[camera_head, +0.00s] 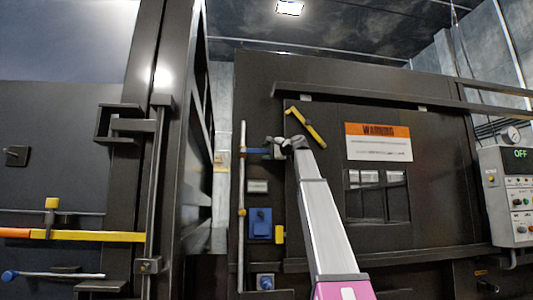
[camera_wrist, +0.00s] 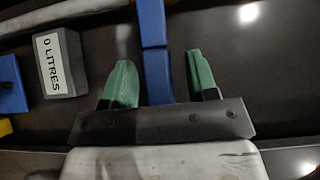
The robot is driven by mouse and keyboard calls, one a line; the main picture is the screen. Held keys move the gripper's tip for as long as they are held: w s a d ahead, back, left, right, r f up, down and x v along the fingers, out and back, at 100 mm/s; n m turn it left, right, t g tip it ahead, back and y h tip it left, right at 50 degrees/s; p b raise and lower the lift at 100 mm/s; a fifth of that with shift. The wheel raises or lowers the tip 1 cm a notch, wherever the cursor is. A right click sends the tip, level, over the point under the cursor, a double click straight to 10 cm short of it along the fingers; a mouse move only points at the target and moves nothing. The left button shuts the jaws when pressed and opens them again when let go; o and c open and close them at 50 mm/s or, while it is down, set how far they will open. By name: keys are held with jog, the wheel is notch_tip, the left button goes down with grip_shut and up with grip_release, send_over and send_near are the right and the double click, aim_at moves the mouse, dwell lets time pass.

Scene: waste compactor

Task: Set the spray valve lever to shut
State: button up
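A blue lever (camera_head: 253,150) sticks out sideways from a vertical pale pipe (camera_head: 241,206) on the dark machine panel; it looks like the spray valve lever. It lies roughly square to the pipe. In the wrist view the blue lever (camera_wrist: 155,50) runs down from the top edge into the space between my gripper's two green fingers (camera_wrist: 158,84). My gripper (camera_head: 276,148) is open, with one finger on each side of the lever. A gap shows on the right side; the left finger is very close to the lever, and I cannot tell whether it touches.
A grey "0 LITRES" display (camera_wrist: 60,62) and a blue box (camera_head: 260,222) sit below the lever. A yellow handle (camera_head: 305,128) is above right, near a warning sign (camera_head: 378,142). A control box reading OFF (camera_head: 510,195) is at the far right.

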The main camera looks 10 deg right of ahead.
jog(key=v, duration=1)
jog(key=shift+s+d, duration=0.25)
jog(key=shift+s, duration=0.05)
jog(key=shift+f, duration=0.1)
